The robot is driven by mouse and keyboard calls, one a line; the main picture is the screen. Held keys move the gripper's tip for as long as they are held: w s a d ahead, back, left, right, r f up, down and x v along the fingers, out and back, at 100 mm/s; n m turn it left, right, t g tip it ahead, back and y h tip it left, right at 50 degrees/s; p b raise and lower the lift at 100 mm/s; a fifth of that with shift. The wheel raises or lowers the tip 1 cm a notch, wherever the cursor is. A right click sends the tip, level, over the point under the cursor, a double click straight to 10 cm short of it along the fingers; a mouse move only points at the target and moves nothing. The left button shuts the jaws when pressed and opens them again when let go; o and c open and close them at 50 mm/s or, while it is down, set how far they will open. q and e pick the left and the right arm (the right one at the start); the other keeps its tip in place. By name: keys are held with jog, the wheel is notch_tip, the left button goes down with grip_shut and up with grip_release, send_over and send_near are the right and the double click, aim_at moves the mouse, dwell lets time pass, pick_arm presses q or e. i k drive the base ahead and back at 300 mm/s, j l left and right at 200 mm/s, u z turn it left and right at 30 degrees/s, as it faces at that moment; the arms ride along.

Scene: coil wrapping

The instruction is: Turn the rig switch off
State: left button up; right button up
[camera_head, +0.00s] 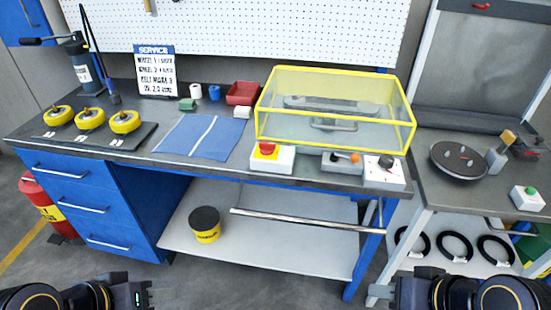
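Three control boxes stand along the front edge of the blue-legged bench. One has a red mushroom button on a yellow collar (267,150). Another box (335,163) carries an orange-tipped lever pointing right. The third is a white box with a black rotary knob (385,163). I cannot tell from labels which is the rig switch. My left gripper (146,295) is low at the bottom left, in front of and apart from the bench. My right gripper (397,293) is low at the bottom right, below the boxes and apart from them. Their finger openings are not clear.
A yellow-framed clear cover (262,118) stands behind the boxes. A blue mat (185,150) and several yellow-rimmed wheels (91,119) lie to the left. A metal rail (300,219) runs below the bench front. The right bench holds a black turntable (447,168) and a green-button box (525,204).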

aim_at(266, 148)
jog(key=i+l+u, duration=0.15)
jog(key=u, duration=0.25)
jog(key=i+l+u, duration=0.1)
jog(key=u, duration=0.25)
jog(key=l, duration=0.1)
